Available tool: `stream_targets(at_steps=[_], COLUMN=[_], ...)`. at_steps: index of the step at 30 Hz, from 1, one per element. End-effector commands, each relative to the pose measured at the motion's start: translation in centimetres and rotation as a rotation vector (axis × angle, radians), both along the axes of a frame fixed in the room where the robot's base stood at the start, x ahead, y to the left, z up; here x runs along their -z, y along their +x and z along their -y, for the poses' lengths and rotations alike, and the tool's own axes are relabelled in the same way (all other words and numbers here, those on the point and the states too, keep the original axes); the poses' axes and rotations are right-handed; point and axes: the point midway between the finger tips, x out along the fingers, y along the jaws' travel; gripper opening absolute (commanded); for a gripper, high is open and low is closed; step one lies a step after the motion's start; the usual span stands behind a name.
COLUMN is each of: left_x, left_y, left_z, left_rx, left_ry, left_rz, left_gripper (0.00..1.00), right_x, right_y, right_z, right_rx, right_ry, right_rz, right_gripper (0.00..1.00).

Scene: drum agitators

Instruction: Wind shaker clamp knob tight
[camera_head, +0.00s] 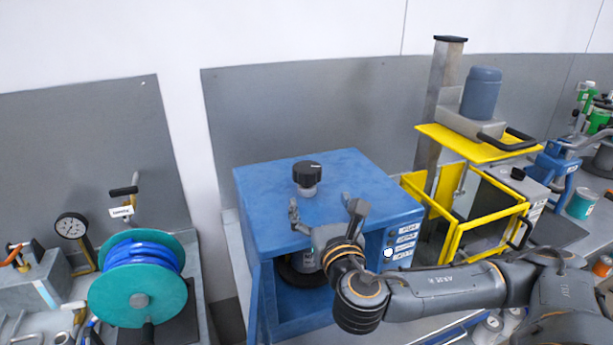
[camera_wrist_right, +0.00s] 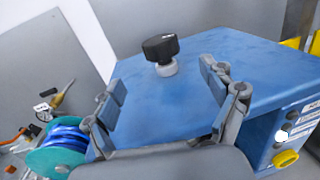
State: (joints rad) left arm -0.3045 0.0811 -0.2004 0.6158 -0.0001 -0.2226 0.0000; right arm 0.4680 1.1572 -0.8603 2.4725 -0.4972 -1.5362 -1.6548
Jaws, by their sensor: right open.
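The shaker clamp knob (camera_head: 307,175) is black and round on a grey collar, on top of the blue shaker cabinet (camera_head: 345,165). The knob also shows in the right wrist view (camera_wrist_right: 160,48), beyond and between my fingertips. My right gripper (camera_head: 326,212) is open and empty, in front of the knob on the near side, apart from it. In the right wrist view its two fingers (camera_wrist_right: 165,85) are spread wide over the blue top. A can (camera_head: 302,265) stands inside the open cabinet, partly hidden by my right gripper. My left gripper is not in view.
A teal reel with blue hose (camera_head: 140,285) and a pressure gauge (camera_head: 72,228) stand at the left. A yellow guarded mixer (camera_head: 480,215) stands close on the right, past the cabinet's button panel (camera_head: 403,245). The space above the cabinet top is clear around the knob.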

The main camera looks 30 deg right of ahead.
Motion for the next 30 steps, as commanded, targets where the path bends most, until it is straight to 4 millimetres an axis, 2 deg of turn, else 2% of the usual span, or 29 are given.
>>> stream_targets(at_steps=[1,3,5,8,11,12,16,20,24,30], left_x=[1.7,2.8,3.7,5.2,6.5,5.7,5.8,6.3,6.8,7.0], left_y=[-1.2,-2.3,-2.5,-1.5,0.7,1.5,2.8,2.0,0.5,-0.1], left_z=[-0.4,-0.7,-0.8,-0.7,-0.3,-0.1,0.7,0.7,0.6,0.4], left_rx=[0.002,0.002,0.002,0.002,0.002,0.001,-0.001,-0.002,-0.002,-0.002], left_ry=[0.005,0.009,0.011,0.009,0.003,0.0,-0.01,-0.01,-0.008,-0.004], left_rz=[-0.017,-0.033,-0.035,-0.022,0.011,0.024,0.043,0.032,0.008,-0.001], left_gripper=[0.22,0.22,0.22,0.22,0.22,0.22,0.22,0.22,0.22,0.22], right_x=[0.7,0.7,0.7,0.6,0.6,0.0,0.0,0.0,0.0,-0.1], right_y=[0.3,0.7,1.0,1.4,1.7,2.8,5.5,8.0,10.1,11.6], right_z=[0.2,0.3,0.4,0.6,0.7,1.2,2.3,3.3,4.1,4.8], right_rx=[0.002,0.002,0.002,-0.001,-0.004,0.001,0.0,-0.001,-0.003,-0.003], right_ry=[0.001,0.0,0.001,0.003,0.003,0.003,0.004,0.005,0.005,0.005], right_rz=[0.007,0.007,0.007,0.008,0.008,0.004,0.004,0.003,0.003,0.001], right_gripper=[0.84,0.84,0.84,0.84,0.84,0.84,0.84,0.84,0.84,0.84])
